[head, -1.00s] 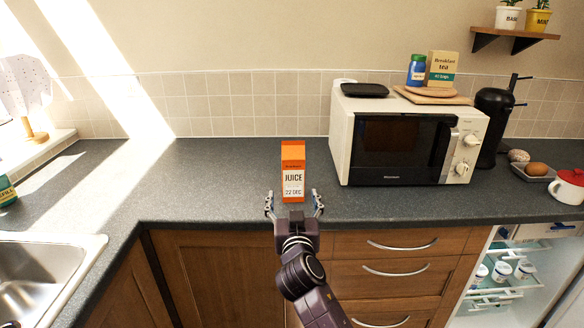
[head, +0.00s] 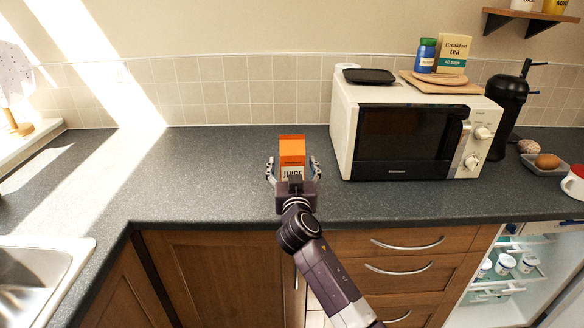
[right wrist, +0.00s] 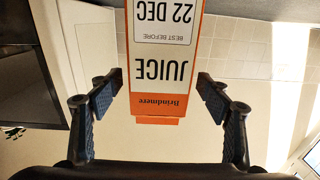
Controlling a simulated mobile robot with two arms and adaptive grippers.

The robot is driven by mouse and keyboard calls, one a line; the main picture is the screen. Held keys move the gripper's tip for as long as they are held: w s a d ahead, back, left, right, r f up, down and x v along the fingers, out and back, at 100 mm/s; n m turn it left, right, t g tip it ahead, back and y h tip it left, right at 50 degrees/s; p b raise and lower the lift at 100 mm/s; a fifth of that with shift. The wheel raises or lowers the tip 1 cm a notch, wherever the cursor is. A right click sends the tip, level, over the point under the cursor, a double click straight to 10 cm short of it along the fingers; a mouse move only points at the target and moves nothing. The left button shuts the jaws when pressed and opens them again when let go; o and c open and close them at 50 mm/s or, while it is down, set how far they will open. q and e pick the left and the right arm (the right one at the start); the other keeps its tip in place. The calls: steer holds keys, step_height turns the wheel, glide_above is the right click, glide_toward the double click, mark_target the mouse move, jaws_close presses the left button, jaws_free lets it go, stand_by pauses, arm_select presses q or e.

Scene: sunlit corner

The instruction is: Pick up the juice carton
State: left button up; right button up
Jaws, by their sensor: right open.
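The orange juice carton (head: 292,152) stands upright on the dark worktop, left of the microwave. My right gripper (head: 293,168) is open, with one finger on each side of the carton. Its palm hides the carton's lower part in the head view. In the right wrist view the carton (right wrist: 165,65) appears upside down, between the two open fingers (right wrist: 160,95), with a gap on both sides. My left gripper is not in view.
The white microwave (head: 410,130) stands close on the right, with a black tray (head: 369,76) on top. The sink (head: 40,275) is at lower left. The worktop (head: 200,175) left of the carton is clear. An open fridge (head: 510,280) is at lower right.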

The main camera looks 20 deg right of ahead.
steer(key=shift+x, duration=1.15)
steer(key=c, duration=1.7)
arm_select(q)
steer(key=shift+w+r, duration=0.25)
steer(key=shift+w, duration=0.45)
arm_select(e)
steer(key=shift+r, duration=0.2)
steer(key=shift+c, duration=1)
